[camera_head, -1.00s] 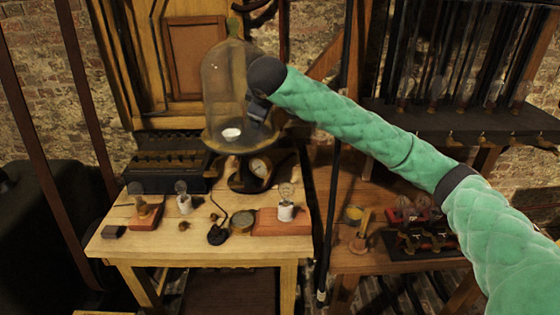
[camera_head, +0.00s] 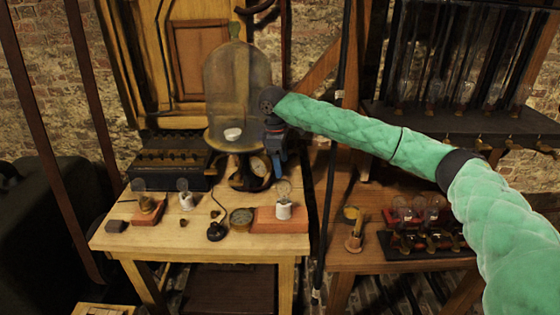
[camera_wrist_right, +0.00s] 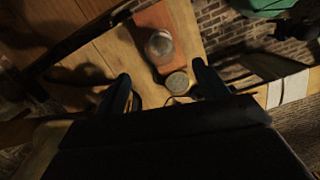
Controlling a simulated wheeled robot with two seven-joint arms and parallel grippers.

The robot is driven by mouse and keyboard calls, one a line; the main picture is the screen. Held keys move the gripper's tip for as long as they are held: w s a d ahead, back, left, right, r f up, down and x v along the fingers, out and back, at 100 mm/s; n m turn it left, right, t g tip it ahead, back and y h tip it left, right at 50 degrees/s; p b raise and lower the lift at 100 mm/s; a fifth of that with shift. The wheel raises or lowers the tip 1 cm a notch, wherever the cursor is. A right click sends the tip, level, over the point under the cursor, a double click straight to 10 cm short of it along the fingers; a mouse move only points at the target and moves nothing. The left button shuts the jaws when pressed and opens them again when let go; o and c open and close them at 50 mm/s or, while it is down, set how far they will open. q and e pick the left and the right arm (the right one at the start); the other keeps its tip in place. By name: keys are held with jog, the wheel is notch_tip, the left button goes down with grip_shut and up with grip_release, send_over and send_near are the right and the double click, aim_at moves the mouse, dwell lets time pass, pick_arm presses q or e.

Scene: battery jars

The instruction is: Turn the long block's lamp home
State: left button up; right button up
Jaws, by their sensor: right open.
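The long block (camera_head: 265,224) is a reddish-brown slab on the right front of the light wooden table. Its lamp, a clear bulb on a white base (camera_head: 284,210), stands upright on the block's right part. My right gripper (camera_head: 277,158) hangs above and behind the lamp, pointing down, apart from it. In the right wrist view the open, empty jaws (camera_wrist_right: 160,72) frame the space near the lamp (camera_wrist_right: 159,46) and the block (camera_wrist_right: 169,16) from above. Whether the lamp is fully seated cannot be told. My left gripper is not in view.
A round brass dial (camera_head: 241,216) lies just left of the block. A black key-like piece (camera_head: 216,231), a white-based lamp (camera_head: 185,201) and a short block with a lamp (camera_head: 148,212) stand farther left. A glass bell jar (camera_head: 237,85) rises behind, close to my right gripper.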

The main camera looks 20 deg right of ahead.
aim_at(284, 193)
pick_arm(q)
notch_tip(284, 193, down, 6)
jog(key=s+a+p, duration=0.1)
jog(key=p, duration=0.1)
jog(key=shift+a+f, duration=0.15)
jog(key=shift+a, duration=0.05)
pick_arm(e)
jog(key=shift+s+d+f, duration=0.1)
jog(key=shift+d+f, duration=0.1)
jog(key=shift+f, duration=1.7)
jog(key=shift+s+d+f, duration=0.1)
jog(key=shift+d+f, duration=0.1)
jog(key=shift+f, duration=1.65)
jog(key=c, duration=1.1)
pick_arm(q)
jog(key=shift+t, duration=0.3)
pick_arm(e)
jog(key=shift+c, duration=0.2)
pick_arm(q)
jog(key=shift+p, duration=0.35)
